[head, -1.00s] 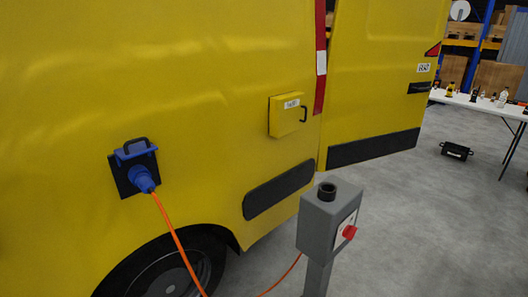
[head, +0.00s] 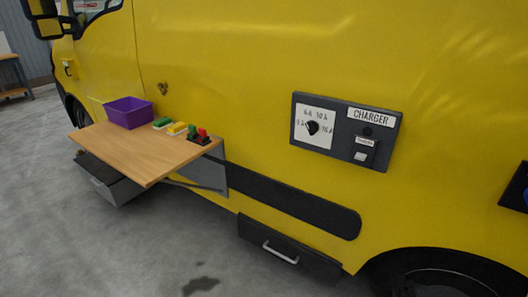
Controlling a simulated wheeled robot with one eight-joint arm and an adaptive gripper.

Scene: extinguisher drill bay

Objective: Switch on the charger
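The charger panel (head: 344,133) is a dark grey box on the side of the yellow van, labelled CHARGER. On its left half is a white dial plate with a black rotary knob (head: 312,128) and current markings around it. On its right half, below the label, are a dark round spot (head: 367,131) and a small labelled switch (head: 361,156) with a pale rocker or button. Whether the switch is on or off cannot be told. My gripper is not in view.
A wooden fold-out shelf (head: 135,152) juts from the van at left, carrying a purple bin (head: 128,112) and small green, yellow and red items. Below are an open drawer (head: 107,181) and a dark drawer with a handle (head: 287,255). Grey floor in front is clear.

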